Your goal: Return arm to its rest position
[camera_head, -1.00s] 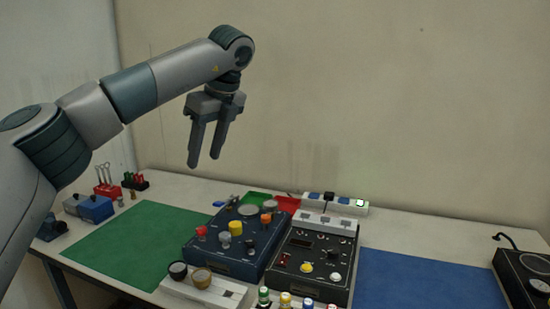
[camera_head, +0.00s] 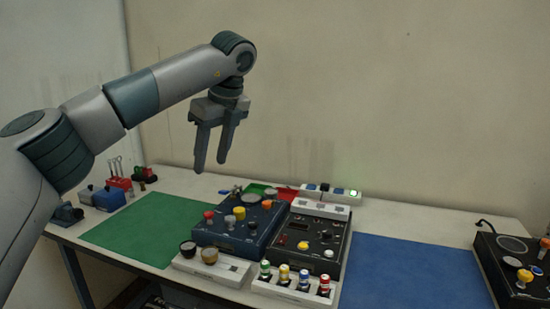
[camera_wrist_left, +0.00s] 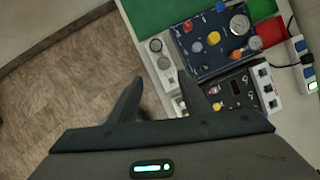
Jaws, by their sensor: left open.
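My left gripper (camera_head: 210,170) hangs with its fingers pointing down, high above the back of the table, in the head view. Its two fingers are apart and nothing is between them. In the left wrist view, the open fingers (camera_wrist_left: 165,98) show over the floor and the table edge. Below and right of the gripper stand a blue panel box (camera_head: 238,237) with coloured knobs and a black panel box (camera_head: 310,248). Both also show in the left wrist view, the blue one (camera_wrist_left: 205,62) and the black one (camera_wrist_left: 232,92). My right gripper is not in view.
A green mat (camera_head: 135,230) lies left and a blue mat (camera_head: 415,275) right. A white power strip (camera_head: 335,190) stands behind the panels. Several coloured-top cells (camera_head: 302,278) stand in front. A black device (camera_head: 515,265) is far right; blue blocks (camera_head: 108,197) sit back left.

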